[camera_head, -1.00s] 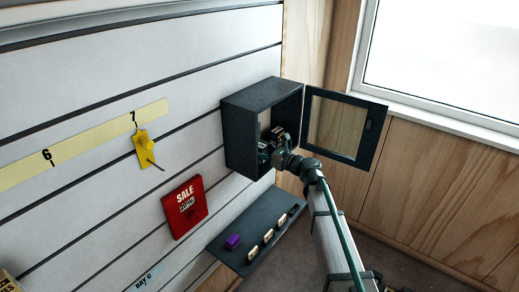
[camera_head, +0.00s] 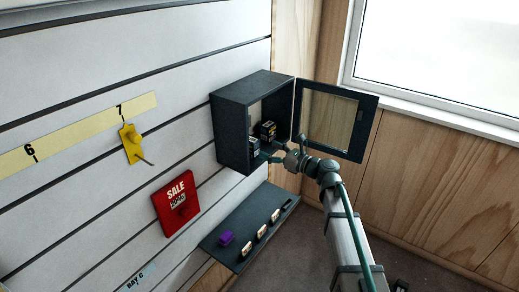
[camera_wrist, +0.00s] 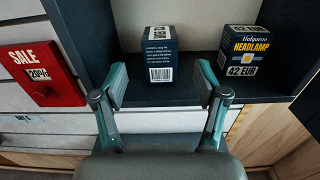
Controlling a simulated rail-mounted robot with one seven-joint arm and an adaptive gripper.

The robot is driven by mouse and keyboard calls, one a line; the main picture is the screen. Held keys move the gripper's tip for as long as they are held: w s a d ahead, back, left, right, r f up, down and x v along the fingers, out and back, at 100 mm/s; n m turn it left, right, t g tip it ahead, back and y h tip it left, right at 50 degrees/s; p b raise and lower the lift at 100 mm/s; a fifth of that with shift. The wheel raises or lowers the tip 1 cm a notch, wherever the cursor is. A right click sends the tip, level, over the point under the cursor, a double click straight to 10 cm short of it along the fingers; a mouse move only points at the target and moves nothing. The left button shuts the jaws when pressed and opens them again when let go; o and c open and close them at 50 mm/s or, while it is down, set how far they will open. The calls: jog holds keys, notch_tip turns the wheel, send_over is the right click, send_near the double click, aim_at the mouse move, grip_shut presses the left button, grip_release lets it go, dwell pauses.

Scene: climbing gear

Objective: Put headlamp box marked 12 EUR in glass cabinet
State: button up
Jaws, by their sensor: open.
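The dark cabinet (camera_head: 229,128) hangs on the slatted wall with its glass door (camera_head: 328,115) swung open to the right. Two small boxes stand upright on its floor. One dark blue box (camera_wrist: 160,55) turns a barcode and small print towards the wrist camera; no price shows on that face. It is also in the head view (camera_head: 254,146). The other box (camera_wrist: 243,50) reads HEADLAMP and 42 EUR, farther right. My gripper (camera_wrist: 160,92) is open and empty in front of the barcode box, fingers apart from it. In the head view my gripper (camera_head: 277,151) is at the cabinet opening.
A dark shelf (camera_head: 240,222) below the cabinet carries a purple item (camera_head: 226,238) and several small pale-fronted items. A red SALE sign (camera_head: 176,203) and a yellow item (camera_head: 131,143) hang left. The window (camera_head: 440,60) is at the right.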

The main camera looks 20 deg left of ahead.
jog(key=s+d+f+n+g+h, duration=0.25)
jog(key=s+d+f, duration=0.45)
jog(key=f, duration=0.7)
jog(key=s+d+f+n+g+h, duration=0.1)
jog(key=s+d+f+n+h, duration=0.45)
jog(key=f, duration=0.85)
jog(key=s+d+f+n+g+h, duration=0.1)
jog(key=s+d+f+n+g, duration=0.1)
jog(key=s+d+f, duration=0.75)
jog(key=s+d+f+n+g+h, duration=0.2)
jog(key=s+d+f, duration=0.3)
jog(key=s, duration=0.5)
jog(key=s+d+f+n+g+h, duration=0.2)
jog(key=s+d+f+n, duration=0.3)
jog(key=s, duration=0.6)
jog(key=s+d+f+n+g+h, duration=0.2)
jog(key=s+d+f+n+h, duration=0.2)
jog(key=s, duration=0.7)
jog(key=d+f, duration=0.2)
jog(key=d, duration=0.1)
jog(key=shift+d+f, duration=0.15)
jog(key=shift+f, duration=0.1)
jog(key=shift+g, duration=0.25)
